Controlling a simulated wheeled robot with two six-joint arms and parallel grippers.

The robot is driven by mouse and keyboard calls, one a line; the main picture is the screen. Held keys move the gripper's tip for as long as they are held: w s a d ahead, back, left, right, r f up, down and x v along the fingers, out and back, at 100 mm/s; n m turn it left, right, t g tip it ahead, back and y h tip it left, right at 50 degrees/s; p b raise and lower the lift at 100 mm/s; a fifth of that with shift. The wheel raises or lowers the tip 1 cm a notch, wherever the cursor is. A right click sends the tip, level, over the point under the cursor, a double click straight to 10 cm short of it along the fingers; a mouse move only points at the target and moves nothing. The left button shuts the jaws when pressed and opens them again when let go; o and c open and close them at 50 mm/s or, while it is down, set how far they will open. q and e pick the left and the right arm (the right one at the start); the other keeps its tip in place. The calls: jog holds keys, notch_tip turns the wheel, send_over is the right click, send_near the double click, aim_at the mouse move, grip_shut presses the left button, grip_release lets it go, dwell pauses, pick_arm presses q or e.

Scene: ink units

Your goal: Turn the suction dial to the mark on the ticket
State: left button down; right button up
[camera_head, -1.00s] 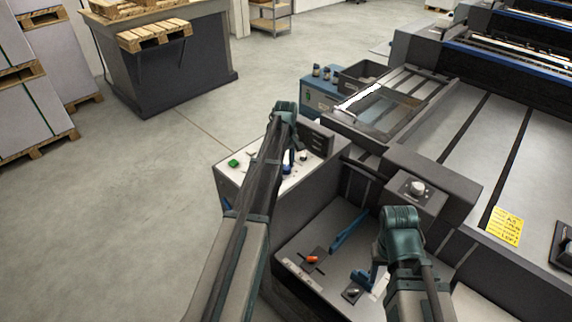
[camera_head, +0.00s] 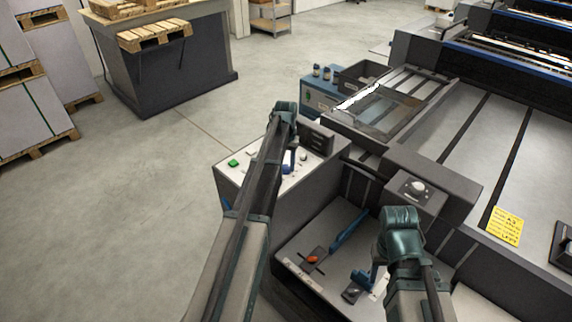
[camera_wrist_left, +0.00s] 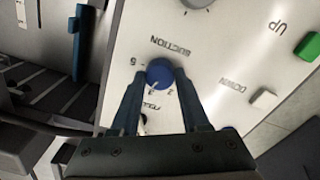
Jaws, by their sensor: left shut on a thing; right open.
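The suction dial (camera_wrist_left: 160,74) is a round blue knob on a white panel, with the word SUCTION printed beside it in the left wrist view. Small scale figures stand around it, and a light pointer line shows on the knob. My left gripper (camera_wrist_left: 160,84) is shut on the knob from both sides. In the head view my left gripper (camera_head: 289,160) reaches down to the panel (camera_head: 231,179), and its forearm hides part of it. The yellow ticket (camera_head: 507,226) lies on the machine bed at the right; its print is too small to read. My right gripper (camera_head: 372,277) is open and empty above the lower tray.
A green button (camera_wrist_left: 309,46) and a pale button (camera_wrist_left: 264,98) are on the same panel, near the words UP and DOWN. A grey box with a pale knob (camera_head: 414,187) stands by my right arm. An orange knob (camera_head: 312,259) is on the lower tray.

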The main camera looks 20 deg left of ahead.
aim_at(286, 167)
pick_arm(q)
jog(key=m, duration=0.5)
dwell(0.6)
jog(key=shift+c, duration=2)
grip_release()
notch_tip(286, 167, up, 14)
jog(key=p, duration=1.3)
jog(key=shift+p, duration=0.4)
jog(key=shift+f, duration=0.1)
